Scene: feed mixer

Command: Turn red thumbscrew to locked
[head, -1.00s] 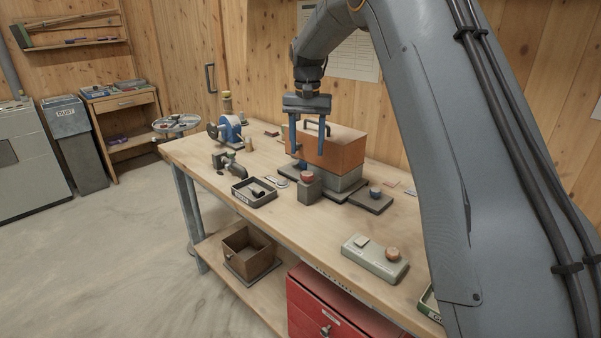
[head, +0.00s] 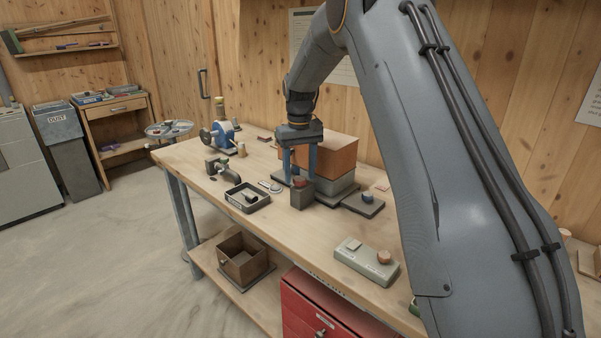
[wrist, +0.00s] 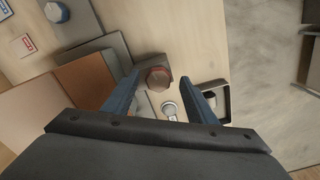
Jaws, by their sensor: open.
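The red thumbscrew (head: 299,182) sits on top of a small grey block (head: 300,197) near the front of the workbench. In the wrist view the thumbscrew (wrist: 158,78) shows as a dull red faceted knob in the gap between my fingertips. My gripper (head: 299,172) points down over it with its two blue fingers apart, one on each side. The fingers look clear of the knob in the wrist view. I cannot read any lock marking on the block.
An orange-brown box (head: 334,156) stands right behind my gripper. A blue knob (head: 367,196) on a dark plate is to the right. A black tray (head: 262,204) lies to the left. A pale control box (head: 352,262) with an orange knob is nearer the front right.

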